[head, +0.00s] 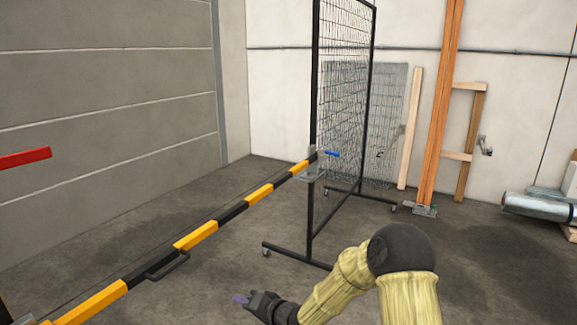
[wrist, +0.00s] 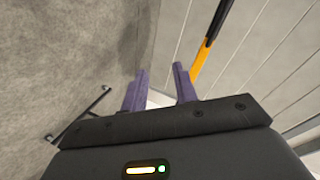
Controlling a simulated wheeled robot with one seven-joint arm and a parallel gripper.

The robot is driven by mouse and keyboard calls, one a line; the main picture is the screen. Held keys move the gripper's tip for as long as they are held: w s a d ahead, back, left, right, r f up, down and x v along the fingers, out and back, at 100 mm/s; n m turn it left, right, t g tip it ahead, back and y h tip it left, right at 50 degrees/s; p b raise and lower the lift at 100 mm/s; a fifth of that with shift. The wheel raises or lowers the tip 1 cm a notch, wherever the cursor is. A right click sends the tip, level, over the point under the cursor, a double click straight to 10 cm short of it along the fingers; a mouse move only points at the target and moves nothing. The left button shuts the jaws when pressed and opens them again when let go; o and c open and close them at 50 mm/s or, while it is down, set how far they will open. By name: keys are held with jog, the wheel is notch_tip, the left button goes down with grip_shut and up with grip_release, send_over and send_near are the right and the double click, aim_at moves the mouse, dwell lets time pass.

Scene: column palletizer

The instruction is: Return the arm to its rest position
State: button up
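My gripper (head: 241,299) shows low in the head view, at the end of my arm with its yellowish cover, in front of the striped bar's right side. In the wrist view, its two purple fingers (wrist: 161,78) stand apart with a clear gap. I see nothing held between them; a pale patch shows behind the gap. The arm is bent at a dark round joint, and the gripper points left in the head view. My gripper appears apart from the bar.
A yellow-black bar (head: 197,235) with a dark handle (head: 168,265) runs diagonally to a wheeled mesh panel (head: 345,80). A red bar (head: 25,158) juts in at left. Timber (head: 446,110) leans on the back wall; a wrapped roll (head: 538,206) lies right. Floor between is clear.

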jog(key=s+d+r+n+g+h+p, duration=0.1)
jog(key=s+d+r+h+p, duration=0.15)
jog(key=s+d, duration=0.4)
jog(key=s+d+r+g+h+p, duration=0.1)
jog(key=s+d+r+h, duration=0.3)
jog(key=d, duration=0.5)
jog(key=s+d+r+n+g+h+p, duration=0.1)
jog(key=s+d+r+g+h+p, duration=0.15)
jog(key=s+d+h, duration=0.4)
jog(key=s+d+r+g+y, duration=0.1)
jog(key=s+d+r+y, duration=0.1)
jog(key=s+d, duration=0.3)
jog(key=shift+s+r+p, duration=0.35)
jog(key=shift+s+r, duration=0.4)
jog(key=shift+s, duration=0.4)
jog(key=shift+d, duration=0.1)
